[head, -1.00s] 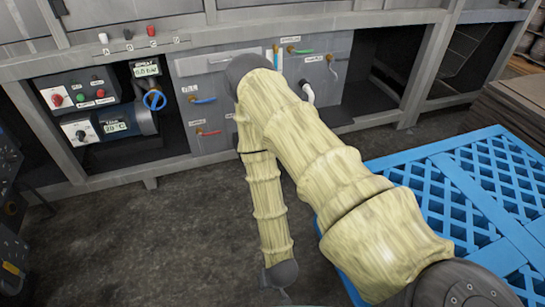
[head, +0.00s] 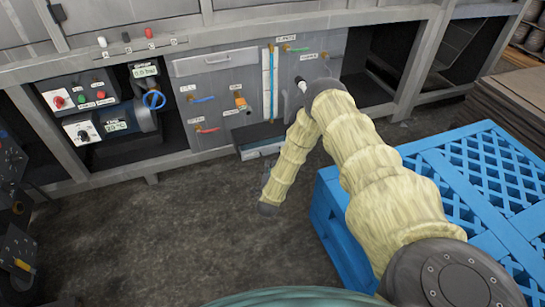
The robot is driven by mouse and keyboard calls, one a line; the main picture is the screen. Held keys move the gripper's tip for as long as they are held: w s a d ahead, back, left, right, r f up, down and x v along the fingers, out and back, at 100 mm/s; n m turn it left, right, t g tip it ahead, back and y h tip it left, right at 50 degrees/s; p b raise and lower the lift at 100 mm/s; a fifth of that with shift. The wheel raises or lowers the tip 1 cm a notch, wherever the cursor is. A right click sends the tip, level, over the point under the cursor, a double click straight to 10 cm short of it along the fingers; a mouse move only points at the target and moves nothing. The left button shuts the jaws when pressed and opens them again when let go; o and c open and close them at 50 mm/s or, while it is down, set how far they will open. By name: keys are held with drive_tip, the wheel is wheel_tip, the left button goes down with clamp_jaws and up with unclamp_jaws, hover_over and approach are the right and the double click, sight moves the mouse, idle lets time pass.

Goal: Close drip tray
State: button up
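The drip tray (head: 250,147) is a low, dark, shallow tray with a pale front edge, at the foot of the grey machine panel in the head view. It sticks out a little from the panel, and its right end is partly hidden by my arm. My arm rises from the lower right, bends near the panel, and its pale-sleeved forearm comes back down to a dark end over the floor, below and in front of the tray. No gripper fingers can be made out there, so I cannot see whether they touch anything.
The grey panel (head: 216,92) carries labelled taps, coloured handles and a clear gauge strip. A control box (head: 83,101) and a blue handwheel (head: 154,99) are to the left. A blue pallet (head: 459,180) stands close on the right. The floor (head: 160,240) at centre left is clear.

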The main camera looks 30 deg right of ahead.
drive_tip(key=b+x, duration=0.2)
drive_tip(key=x, duration=0.7)
drive_tip(key=shift+d+f, duration=0.1)
clamp_jaws()
